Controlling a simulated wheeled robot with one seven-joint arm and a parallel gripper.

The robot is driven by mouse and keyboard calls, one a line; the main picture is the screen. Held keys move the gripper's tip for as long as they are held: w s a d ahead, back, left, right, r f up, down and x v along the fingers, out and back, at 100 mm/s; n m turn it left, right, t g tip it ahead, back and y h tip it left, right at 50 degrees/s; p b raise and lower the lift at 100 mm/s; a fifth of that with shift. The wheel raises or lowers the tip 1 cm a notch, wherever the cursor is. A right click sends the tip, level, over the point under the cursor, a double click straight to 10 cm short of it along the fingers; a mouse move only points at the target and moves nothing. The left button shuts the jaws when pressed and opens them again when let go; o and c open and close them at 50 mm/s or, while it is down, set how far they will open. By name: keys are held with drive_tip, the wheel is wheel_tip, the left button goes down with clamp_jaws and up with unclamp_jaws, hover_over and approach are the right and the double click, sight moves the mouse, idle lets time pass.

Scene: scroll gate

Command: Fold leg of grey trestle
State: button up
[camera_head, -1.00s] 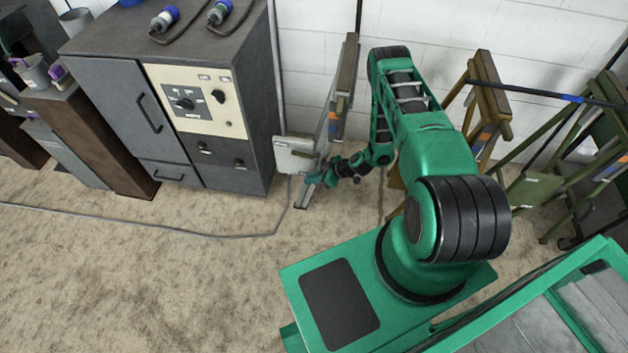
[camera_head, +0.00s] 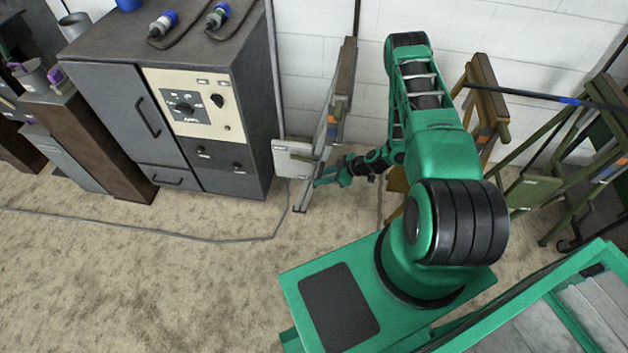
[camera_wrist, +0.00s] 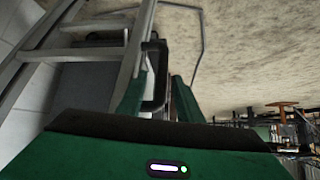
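The grey trestle (camera_head: 329,121) stands upright and narrow by the white wall, right of the grey cabinet, with an orange patch on it. Its lower leg rail (camera_head: 302,195) reaches down to the floor. My gripper (camera_head: 322,181) is low beside this rail, on its right. In the wrist view, the trestle's grey rails (camera_wrist: 55,42) fill the upper left, and one runs down to my left finger. My two green fingers (camera_wrist: 160,78) are apart, with a dark rounded loop between them. I cannot tell what the loop belongs to, or whether a finger touches the rail.
A grey cabinet (camera_head: 222,165) with a control panel stands left of the trestle. A pale board (camera_head: 292,160) is between them. Brown and green trestles (camera_head: 488,95) stand right of my arm. A cable (camera_head: 215,240) lies on the floor.

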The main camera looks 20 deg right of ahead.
drive_tip(key=shift+v, duration=1.55)
